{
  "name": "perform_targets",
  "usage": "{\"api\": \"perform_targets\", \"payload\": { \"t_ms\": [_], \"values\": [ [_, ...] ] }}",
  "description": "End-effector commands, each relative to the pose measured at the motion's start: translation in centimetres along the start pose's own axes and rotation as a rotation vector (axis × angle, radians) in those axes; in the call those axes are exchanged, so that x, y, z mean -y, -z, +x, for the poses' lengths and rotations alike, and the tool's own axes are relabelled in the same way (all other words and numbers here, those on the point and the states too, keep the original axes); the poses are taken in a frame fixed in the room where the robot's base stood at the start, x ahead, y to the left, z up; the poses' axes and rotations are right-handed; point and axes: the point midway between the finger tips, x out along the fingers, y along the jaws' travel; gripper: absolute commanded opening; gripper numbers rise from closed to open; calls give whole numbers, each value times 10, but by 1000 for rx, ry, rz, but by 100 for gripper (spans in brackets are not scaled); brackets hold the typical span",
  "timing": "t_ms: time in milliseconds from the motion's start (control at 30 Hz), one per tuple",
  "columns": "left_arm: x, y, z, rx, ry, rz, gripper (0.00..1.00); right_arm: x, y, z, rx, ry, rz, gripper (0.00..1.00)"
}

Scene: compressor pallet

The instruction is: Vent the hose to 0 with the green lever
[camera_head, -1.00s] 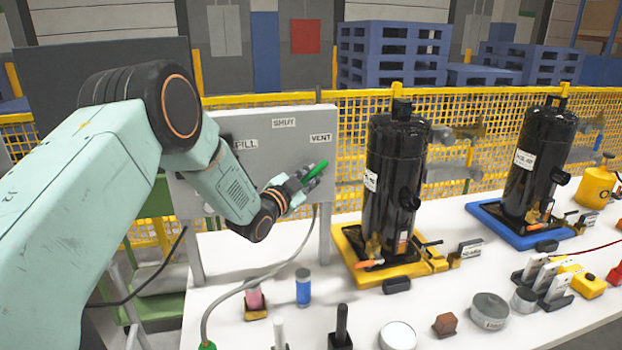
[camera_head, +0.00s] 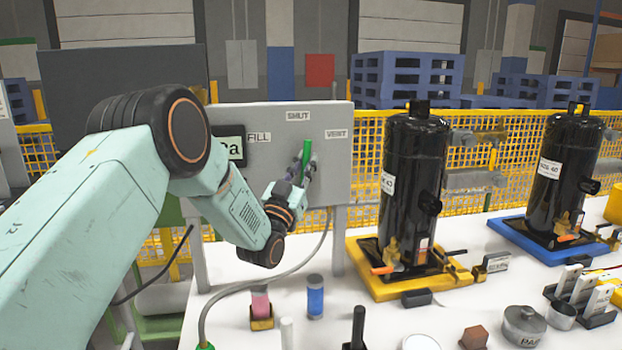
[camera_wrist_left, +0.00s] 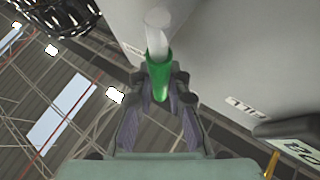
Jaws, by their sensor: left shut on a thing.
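The green lever (camera_head: 306,152) stands on the grey panel (camera_head: 235,190), pointing up toward the SHUT label (camera_head: 298,116). The FILL label (camera_head: 259,137) is to its left and the VENT label (camera_head: 336,134) to its right. My left gripper (camera_head: 303,168) is at the lever and shut on it. In the left wrist view the lever (camera_wrist_left: 158,75) lies between the two fingers. My right gripper is not in view.
A grey hose (camera_head: 262,283) curves from under the panel down to the white table (camera_head: 340,285). Black compressors stand on a yellow tray (camera_head: 423,291) and a blue tray (camera_head: 510,236) at right. Pink and blue cylinders (camera_head: 315,298) stand below the panel.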

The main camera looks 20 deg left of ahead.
Motion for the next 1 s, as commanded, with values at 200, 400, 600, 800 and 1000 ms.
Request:
{"api": "perform_targets", "payload": {
  "t_ms": [200,400,600,800,1000],
  "values": [
    [6,4,-1,-54,40,-54,0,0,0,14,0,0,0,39],
    [8,6,-1,-69,53,-74,0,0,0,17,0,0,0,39],
    [9,7,-1,-72,56,-77,0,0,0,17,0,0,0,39],
    [9,7,0,-73,56,-77,0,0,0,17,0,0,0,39],
    [8,5,-2,-68,55,-76,32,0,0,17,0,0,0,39]
  ]
}}
